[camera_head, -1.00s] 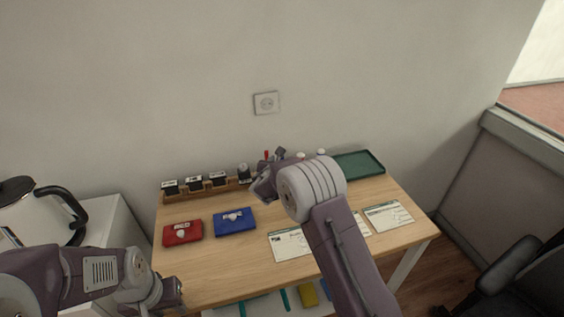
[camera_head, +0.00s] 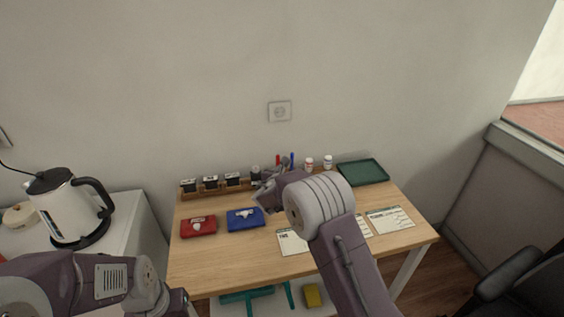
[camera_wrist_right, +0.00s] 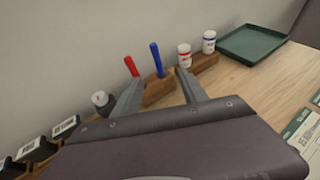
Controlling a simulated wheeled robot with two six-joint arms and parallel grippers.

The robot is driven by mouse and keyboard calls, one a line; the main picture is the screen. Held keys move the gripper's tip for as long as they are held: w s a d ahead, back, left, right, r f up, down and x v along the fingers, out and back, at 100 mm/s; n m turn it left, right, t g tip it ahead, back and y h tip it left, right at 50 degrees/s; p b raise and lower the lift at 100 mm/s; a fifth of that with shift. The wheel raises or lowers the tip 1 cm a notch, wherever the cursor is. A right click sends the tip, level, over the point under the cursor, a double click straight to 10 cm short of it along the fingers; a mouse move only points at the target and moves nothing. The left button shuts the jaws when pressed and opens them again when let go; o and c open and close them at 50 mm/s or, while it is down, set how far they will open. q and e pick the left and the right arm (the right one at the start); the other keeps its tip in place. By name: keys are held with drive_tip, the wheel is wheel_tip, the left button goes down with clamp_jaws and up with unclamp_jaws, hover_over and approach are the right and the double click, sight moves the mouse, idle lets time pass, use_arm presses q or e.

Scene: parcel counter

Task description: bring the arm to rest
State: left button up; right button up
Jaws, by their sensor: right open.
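My right gripper (camera_head: 268,190) is above the back middle of the wooden table, in front of the pen holder. In the right wrist view its two fingers (camera_wrist_right: 158,97) are spread apart with nothing between them. My right arm comes up from the lower right and hides part of the table and the papers. My left arm is at the lower left of the head view. Its gripper end (camera_head: 178,302) is by the table's front left corner, and its jaws cannot be made out.
Stamps (camera_head: 210,183) stand in a rack behind. Red and blue pens (camera_wrist_right: 156,60), two small bottles (camera_wrist_right: 184,55) and a green tray (camera_head: 362,173) line the back. A kettle (camera_head: 68,208) stands left.

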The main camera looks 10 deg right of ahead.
drive_tip(key=s+d+r+m+h+p, duration=0.1)
drive_tip(key=d+r+p, duration=0.2)
drive_tip(key=r, duration=0.3)
drive_tip(key=s+d+r+m+p, duration=0.1)
drive_tip(key=d+r+m+p, duration=0.1)
drive_tip(key=d+r, duration=0.3)
drive_tip(key=s+d+r+m+g+p, duration=0.1)
drive_tip(key=s+d+m+g+p, duration=0.3)
drive_tip(key=s+m, duration=0.55)
drive_tip(key=s+a+f+m+g+y, duration=0.2)
drive_tip(key=s+m, duration=0.4)
drive_tip(key=s, duration=0.3)
drive_tip(key=s+a+f+m+g+y+p, duration=0.1)
drive_tip(key=s+a+f+m, duration=0.3)
drive_tip(key=s, duration=0.4)
drive_tip(key=s+a+f+m+g+y, duration=0.3)
drive_tip(key=s+a+m+g+y, duration=0.1)
drive_tip(key=s+m, duration=0.5)
drive_tip(key=shift+s+a+f, duration=0.3)
drive_tip(key=shift+a+f, duration=0.05)
drive_tip(key=shift+a, duration=0.35)
